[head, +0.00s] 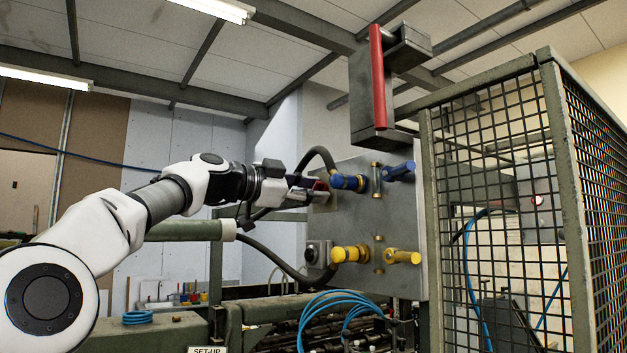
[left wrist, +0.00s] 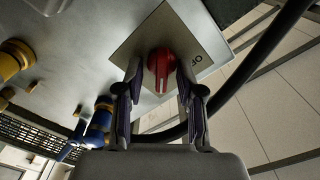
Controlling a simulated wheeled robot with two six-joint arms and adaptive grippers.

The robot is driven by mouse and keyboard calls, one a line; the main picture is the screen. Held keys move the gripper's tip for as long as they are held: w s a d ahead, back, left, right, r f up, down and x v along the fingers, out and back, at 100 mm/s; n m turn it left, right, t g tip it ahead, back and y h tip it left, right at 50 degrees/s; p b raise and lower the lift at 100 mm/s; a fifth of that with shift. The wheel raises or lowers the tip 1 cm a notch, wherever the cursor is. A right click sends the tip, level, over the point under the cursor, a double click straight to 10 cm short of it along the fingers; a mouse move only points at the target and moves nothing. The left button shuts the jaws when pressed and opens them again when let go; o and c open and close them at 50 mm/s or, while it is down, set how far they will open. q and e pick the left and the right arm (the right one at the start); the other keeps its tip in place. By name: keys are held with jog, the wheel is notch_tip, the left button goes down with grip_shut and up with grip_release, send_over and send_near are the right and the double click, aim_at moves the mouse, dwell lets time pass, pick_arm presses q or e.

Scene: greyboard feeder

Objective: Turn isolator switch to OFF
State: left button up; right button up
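The isolator switch is a red knob (left wrist: 160,68) on a square pale plate (left wrist: 182,32), fixed to the grey metal panel (head: 398,222). In the left wrist view the knob's grip runs roughly up and down, and lettering that looks like OFF (left wrist: 196,61) is to its right. My left gripper (left wrist: 159,88) has its fingers apart, one on each side of the knob, with narrow gaps showing; contact is not clear. In the head view the left gripper (head: 310,190) is at the panel's upper left and partly hides the switch. My right gripper is not in view.
Blue fittings (head: 347,182) and yellow fittings (head: 350,254) stick out of the panel close to the gripper. A black hose (left wrist: 262,62) curves beside the switch. A box with a red bar (head: 378,75) is above, and a mesh cage (head: 490,170) stands at the right.

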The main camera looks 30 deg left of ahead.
pick_arm(q)
jog(key=shift+w+d, duration=0.1)
jog(key=shift+w, duration=0.3)
jog(key=shift+s+a+r, duration=0.1)
jog(key=shift+s+a, duration=0.2)
jog(key=shift+s, duration=0.3)
jog(key=shift+c, duration=0.3)
jog(key=shift+s+r, duration=0.1)
jog(key=shift+s, duration=0.2)
grip_shut()
